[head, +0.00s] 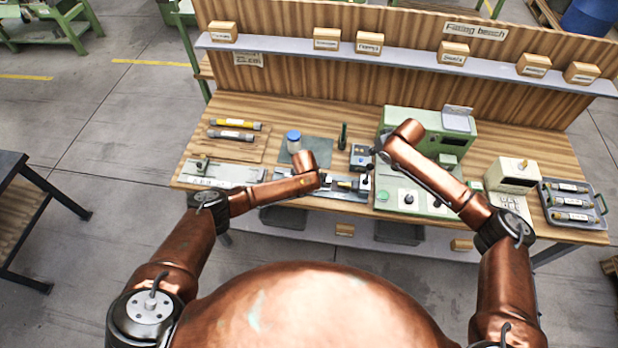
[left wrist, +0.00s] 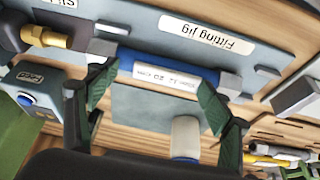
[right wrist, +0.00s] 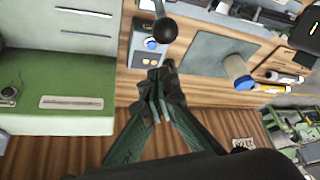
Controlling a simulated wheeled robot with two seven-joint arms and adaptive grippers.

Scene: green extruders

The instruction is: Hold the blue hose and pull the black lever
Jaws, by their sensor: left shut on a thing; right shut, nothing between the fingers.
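The blue hose (left wrist: 180,68) with a white printed label lies along the grey fitting jig (left wrist: 190,35) in the left wrist view. My left gripper (left wrist: 160,100) has one finger toward each end of the hose and is shut on it. In the head view my left gripper (head: 322,180) is at the jig and hides most of the hose. The black lever (right wrist: 165,30) shows its round knob in the right wrist view, just beyond my right gripper (right wrist: 163,72). That gripper is shut and empty, apart from the knob. In the head view my right gripper (head: 377,150) is above the bench.
A button box (right wrist: 147,48) with a blue button stands near the lever. A blue-capped bottle (head: 293,141) stands on a grey-green mat behind the jig. A green machine (head: 405,198) stands right of the jig. A shelf (head: 400,60) with small boxes runs along the back.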

